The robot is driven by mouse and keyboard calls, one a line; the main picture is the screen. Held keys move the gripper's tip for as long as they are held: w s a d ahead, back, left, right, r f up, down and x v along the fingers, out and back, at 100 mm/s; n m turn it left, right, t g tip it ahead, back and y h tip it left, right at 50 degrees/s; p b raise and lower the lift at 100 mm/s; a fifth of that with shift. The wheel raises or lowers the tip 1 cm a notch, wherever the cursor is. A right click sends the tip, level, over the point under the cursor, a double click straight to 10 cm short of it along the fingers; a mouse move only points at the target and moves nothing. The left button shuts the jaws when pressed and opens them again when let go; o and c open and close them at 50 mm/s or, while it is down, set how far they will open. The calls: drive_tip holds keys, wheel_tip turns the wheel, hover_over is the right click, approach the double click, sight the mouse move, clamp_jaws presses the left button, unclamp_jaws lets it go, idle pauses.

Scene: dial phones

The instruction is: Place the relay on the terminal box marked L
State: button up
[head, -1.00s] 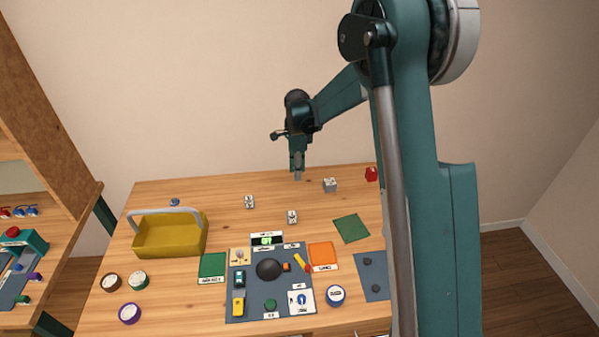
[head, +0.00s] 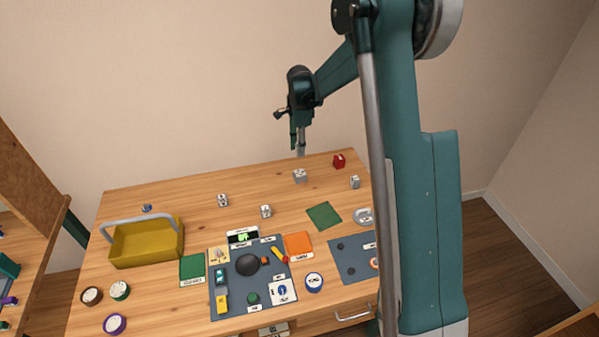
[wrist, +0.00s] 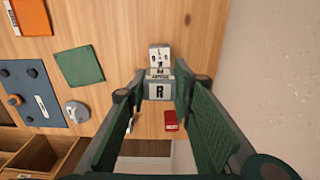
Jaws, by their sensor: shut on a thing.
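My gripper (wrist: 158,92) is shut on a small grey-white block, the relay (wrist: 157,91), whose near face shows a large R. In the head view my gripper (head: 300,153) is above the table's back part, over or just behind a pale box (head: 300,176). In the wrist view a pale face with dark marks (wrist: 159,55) shows just beyond the relay, partly hidden by it. Other small pale boxes stand left of centre (head: 223,200), at centre (head: 265,211) and at the right (head: 355,181). Their letters are too small to read, so I cannot tell which is L.
A red block (head: 339,160) stands at the back right. A yellow basket (head: 147,245) is at the left. A green square (head: 325,215), an orange square (head: 298,244) and a grey mat (head: 235,300) with phone parts lie in front. Bare wood separates the pale boxes.

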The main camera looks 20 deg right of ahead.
drive_tip(key=shift+f, duration=0.1)
hover_over(300, 173)
drive_tip(key=shift+w+f, duration=0.15)
drive_tip(key=shift+f, duration=2.9)
drive_tip(key=shift+f, duration=0.1)
drive_tip(key=shift+f, duration=1.8)
drive_tip(key=shift+f+b, duration=0.15)
drive_tip(key=shift+b, duration=0.15)
drive_tip(key=o, duration=0.9)
drive_tip(key=shift+r, duration=0.2)
wheel_tip(300, 173, up, 12)
drive_tip(key=shift+p, duration=0.35)
